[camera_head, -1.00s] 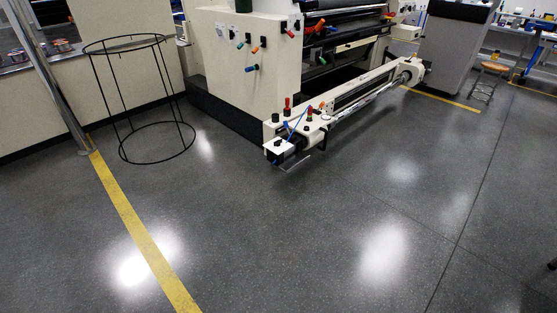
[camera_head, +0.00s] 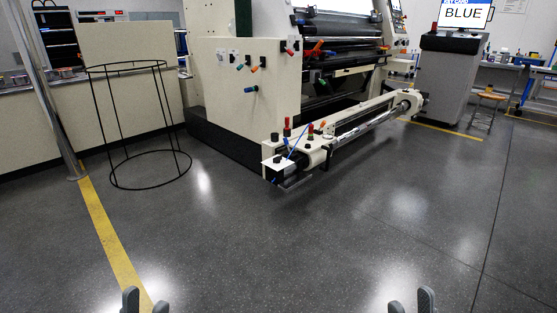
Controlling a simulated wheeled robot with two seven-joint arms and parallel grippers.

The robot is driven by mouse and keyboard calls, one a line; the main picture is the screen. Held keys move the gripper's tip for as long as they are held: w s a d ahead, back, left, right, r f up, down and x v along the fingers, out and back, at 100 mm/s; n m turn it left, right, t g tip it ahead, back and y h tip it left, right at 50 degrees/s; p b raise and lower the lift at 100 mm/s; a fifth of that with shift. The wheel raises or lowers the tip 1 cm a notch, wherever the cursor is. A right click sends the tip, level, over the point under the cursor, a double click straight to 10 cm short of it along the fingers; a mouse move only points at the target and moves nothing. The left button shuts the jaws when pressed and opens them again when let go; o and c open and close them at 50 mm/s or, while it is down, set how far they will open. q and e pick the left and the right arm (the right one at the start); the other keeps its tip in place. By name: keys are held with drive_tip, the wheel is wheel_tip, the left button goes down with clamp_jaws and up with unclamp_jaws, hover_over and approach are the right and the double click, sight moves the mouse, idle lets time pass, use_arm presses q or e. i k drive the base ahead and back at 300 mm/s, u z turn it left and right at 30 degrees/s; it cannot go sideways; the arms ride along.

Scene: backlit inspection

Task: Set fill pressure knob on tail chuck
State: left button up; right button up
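The cream machine's low shaft arm (camera_head: 345,122) reaches out toward me over the floor. At its near end is a white block (camera_head: 283,166), likely the tail chuck, with a dark knob on top and a blue hose. Red and black knobs (camera_head: 287,127) stand just behind it. Which one is the fill pressure knob, and its setting, I cannot tell. My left gripper (camera_head: 145,301) and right gripper (camera_head: 411,301) show only their fingertips at the bottom edge. Both have their fingers apart, empty, and far from the machine.
A black wire hoop stand (camera_head: 150,185) stands left of the machine. A grey cabinet (camera_head: 445,80) at the back right carries a screen reading "BLUE" (camera_head: 464,14). A wooden stool (camera_head: 490,97) stands beside it. The floor between me and the chuck is clear.

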sight(277, 159)
drive_tip(key=z, duration=0.25)
drive_tip(key=i, duration=1.45)
drive_tip(key=z, duration=0.6)
drive_tip(key=i, duration=0.45)
drive_tip(key=z, duration=0.1)
